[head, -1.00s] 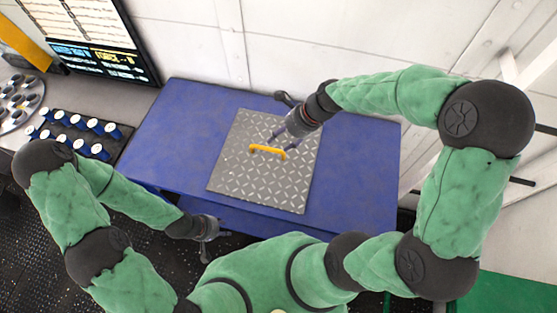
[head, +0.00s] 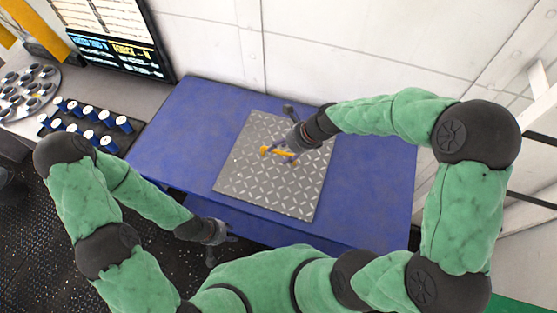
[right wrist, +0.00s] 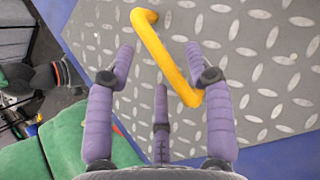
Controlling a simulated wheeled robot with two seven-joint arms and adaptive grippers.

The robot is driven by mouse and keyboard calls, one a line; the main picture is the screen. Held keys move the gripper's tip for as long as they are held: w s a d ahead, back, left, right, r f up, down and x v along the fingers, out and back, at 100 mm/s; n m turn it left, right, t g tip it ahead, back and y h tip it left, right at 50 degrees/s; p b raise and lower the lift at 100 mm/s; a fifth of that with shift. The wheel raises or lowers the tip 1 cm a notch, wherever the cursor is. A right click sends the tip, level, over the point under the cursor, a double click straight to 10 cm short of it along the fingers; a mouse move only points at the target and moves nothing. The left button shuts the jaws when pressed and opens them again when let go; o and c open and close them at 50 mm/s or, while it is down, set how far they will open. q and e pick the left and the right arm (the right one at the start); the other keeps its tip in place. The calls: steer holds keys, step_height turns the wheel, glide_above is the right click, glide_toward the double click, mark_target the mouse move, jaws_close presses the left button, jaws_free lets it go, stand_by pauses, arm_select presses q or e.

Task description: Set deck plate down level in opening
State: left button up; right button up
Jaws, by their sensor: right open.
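The deck plate (head: 255,185) is a grey square with a raised diamond tread and a yellow bar handle (head: 270,151). It lies flat on the blue table (head: 180,130). In the right wrist view the plate (right wrist: 260,60) fills the upper right, and the handle (right wrist: 165,50) runs diagonally between my purple fingers. My right gripper (head: 289,150) is at the handle with its fingers spread. I cannot tell whether they touch it. My left gripper (head: 222,242) is empty, with fingers apart, by the table's front edge, away from the plate. I see no opening around the plate.
A black rack of blue-and-white cylinders (head: 90,120) and a round tray of dark discs (head: 28,90) stand on the grey counter at left. A screen (head: 115,45) and white wall panels (head: 350,50) rise behind. The blue table is clear around the plate.

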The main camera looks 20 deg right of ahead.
mark_target(279, 152)
steer(key=x, duration=0.3)
steer(key=shift+b, duration=0.4)
steer(key=shift+r, duration=0.1)
jaws_close()
steer(key=shift+w, duration=0.1)
steer(key=shift+d+r, duration=0.1)
steer(key=shift+r, duration=0.1)
